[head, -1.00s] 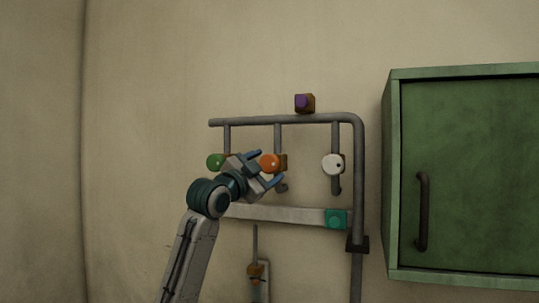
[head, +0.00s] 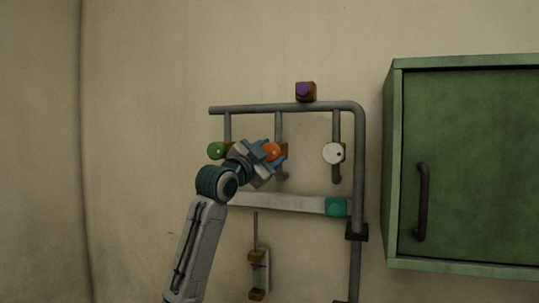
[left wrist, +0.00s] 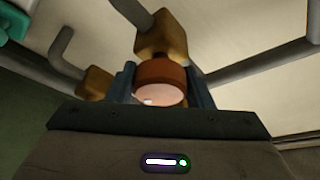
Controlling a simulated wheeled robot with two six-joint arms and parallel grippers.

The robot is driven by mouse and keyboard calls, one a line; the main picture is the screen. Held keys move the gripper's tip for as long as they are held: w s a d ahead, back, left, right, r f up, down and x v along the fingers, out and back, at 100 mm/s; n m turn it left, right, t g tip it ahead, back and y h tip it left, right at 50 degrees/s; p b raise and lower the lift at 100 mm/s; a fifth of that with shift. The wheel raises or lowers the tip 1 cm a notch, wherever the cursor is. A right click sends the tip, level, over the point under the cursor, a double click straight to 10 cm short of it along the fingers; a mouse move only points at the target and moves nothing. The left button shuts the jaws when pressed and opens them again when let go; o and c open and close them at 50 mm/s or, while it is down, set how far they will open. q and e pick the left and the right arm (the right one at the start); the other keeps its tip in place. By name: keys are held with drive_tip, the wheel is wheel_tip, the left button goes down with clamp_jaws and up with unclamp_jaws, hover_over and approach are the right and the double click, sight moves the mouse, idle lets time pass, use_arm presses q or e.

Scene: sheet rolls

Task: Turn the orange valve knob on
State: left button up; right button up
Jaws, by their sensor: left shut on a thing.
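The orange valve knob (head: 272,151) sits on the middle drop pipe of the grey pipe frame on the wall. My left gripper (head: 274,152) reaches it from the left and is shut on it, with one blue finger on each side. In the left wrist view the orange knob (left wrist: 161,82) sits between the two fingers (left wrist: 162,88), in front of its brass body (left wrist: 162,36). A small white dot shows low on the knob's face there. My right gripper is in neither view.
A green knob (head: 216,151) is left of the gripper and a white knob (head: 333,153) right of it. A green cabinet (head: 480,160) stands at the right.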

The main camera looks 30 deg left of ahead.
use_arm(q)
drive_tip(key=shift+d+f+n+t+y+b, duration=0.15)
drive_tip(key=shift+n+y+b, duration=0.25)
drive_tip(key=shift+n+b, duration=0.4)
drive_tip(key=shift+a+f+n+t+y+b, duration=0.15)
drive_tip(key=shift+n+y+b, duration=0.3)
drive_tip(key=shift+n, duration=0.55)
drive_tip(key=n+y+b, duration=0.2)
drive_tip(key=n, duration=0.2)
drive_tip(key=n+y+b, duration=0.3)
drive_tip(key=n, duration=0.2)
drive_tip(key=shift+d+b, duration=0.15)
drive_tip(key=shift+b, duration=0.15)
drive_tip(key=n+y+b, duration=0.1)
drive_tip(key=n, duration=0.2)
drive_tip(key=n+g+y+b, duration=0.1)
drive_tip(key=n+y+b, duration=0.1)
drive_tip(key=n, duration=0.1)
drive_tip(key=shift+n+g, duration=0.3)
drive_tip(key=shift+n, duration=0.1)
drive_tip(key=n+y+b, duration=0.1)
drive_tip(key=n, duration=0.1)
drive_tip(key=n+g+b, duration=0.1)
drive_tip(key=n, duration=0.2)
drive_tip(key=shift+w+r+n+g+y+b, duration=0.1)
drive_tip(key=shift+r+n+g+y+b, duration=0.05)
drive_tip(key=shift+n+g+y+b, duration=0.2)
drive_tip(key=o, duration=1)
drive_tip(key=shift+r, duration=0.1)
